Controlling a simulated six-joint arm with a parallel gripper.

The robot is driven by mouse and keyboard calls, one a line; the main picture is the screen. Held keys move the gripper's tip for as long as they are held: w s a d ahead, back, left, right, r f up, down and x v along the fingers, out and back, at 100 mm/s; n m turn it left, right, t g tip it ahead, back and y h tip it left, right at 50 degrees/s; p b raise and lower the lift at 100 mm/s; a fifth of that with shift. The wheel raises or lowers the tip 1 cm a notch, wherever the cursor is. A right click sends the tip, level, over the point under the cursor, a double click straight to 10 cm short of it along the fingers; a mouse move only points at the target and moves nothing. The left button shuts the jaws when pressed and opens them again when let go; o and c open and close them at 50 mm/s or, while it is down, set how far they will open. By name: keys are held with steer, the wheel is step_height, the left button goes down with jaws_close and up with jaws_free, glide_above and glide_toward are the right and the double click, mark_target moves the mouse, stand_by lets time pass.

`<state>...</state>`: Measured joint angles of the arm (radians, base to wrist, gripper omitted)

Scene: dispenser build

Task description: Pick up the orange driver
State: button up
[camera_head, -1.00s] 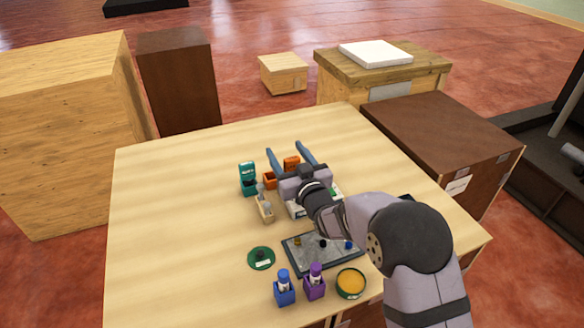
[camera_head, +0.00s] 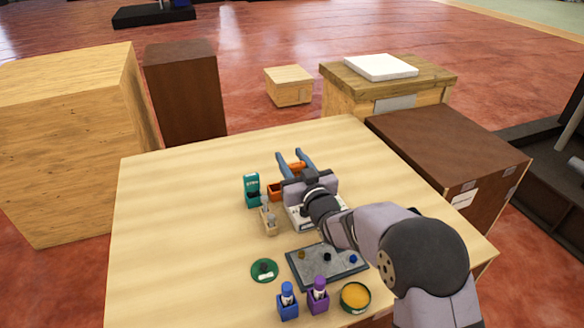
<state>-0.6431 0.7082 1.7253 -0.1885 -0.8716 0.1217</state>
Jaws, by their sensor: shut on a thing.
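The orange driver (camera_head: 297,167) shows as a short orange bar between the two blue-grey fingers of my gripper (camera_head: 293,158), at the far side of the work table. My gripper is shut on it. Much of the driver is hidden by the fingers and the gripper body, and I cannot tell how far it is off the table. An orange holder (camera_head: 274,191) stands just left of and nearer than the fingers, partly hidden by my gripper.
A teal dispenser (camera_head: 252,188) and a small wooden holder (camera_head: 269,222) stand left of my gripper. Nearer are a grey tray (camera_head: 327,277), green disc (camera_head: 264,271), blue holder (camera_head: 288,307), purple holder (camera_head: 318,300) and yellow-filled dish (camera_head: 355,297). The table's left side is clear.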

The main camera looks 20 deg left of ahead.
step_height(320, 180, up, 8)
steer(key=b, duration=0.1)
steer(key=shift+r+b, duration=0.15)
steer(key=shift+b, duration=0.25)
steer(key=shift+d+p, duration=0.15)
steer(key=shift+p, duration=0.15)
